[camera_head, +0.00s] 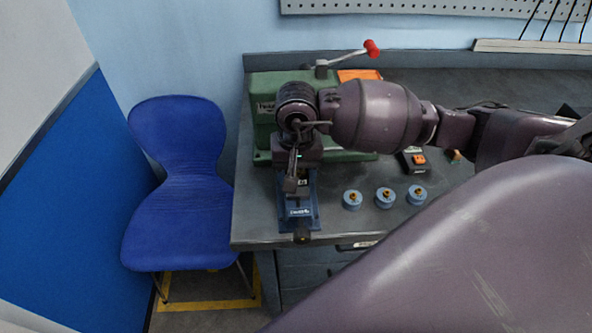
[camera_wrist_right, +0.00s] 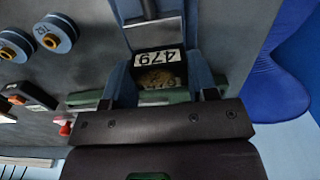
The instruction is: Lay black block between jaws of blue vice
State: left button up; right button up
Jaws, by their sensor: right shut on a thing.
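The blue vice (camera_head: 301,213) sits at the bench's front left corner. My right gripper (camera_wrist_right: 158,95) is shut on the black block, pointing down over the vice. I cannot tell whether the block touches the vice floor. In the head view my right wrist hides most of the block. My left gripper is not in view.
A green machine (camera_head: 265,120) with a red-knobbed lever (camera_head: 371,48) stands behind the vice. Several blue round pieces (camera_head: 385,197) sit right of it. A small box with an orange switch (camera_head: 418,159) lies farther back. A blue chair (camera_head: 180,185) stands left of the bench.

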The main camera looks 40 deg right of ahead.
aim_at(297, 174)
jog(key=shift+f+b, duration=0.3)
jog(key=shift+f, duration=0.1)
jog(key=o, duration=1.2)
jog(key=shift+c, duration=0.2)
jog(key=shift+r+p, duration=0.4)
jog(key=shift+r, duration=0.05)
notch_tip(297, 174, up, 12)
jog(key=shift+r, duration=0.2)
jog(key=shift+s, duration=0.1)
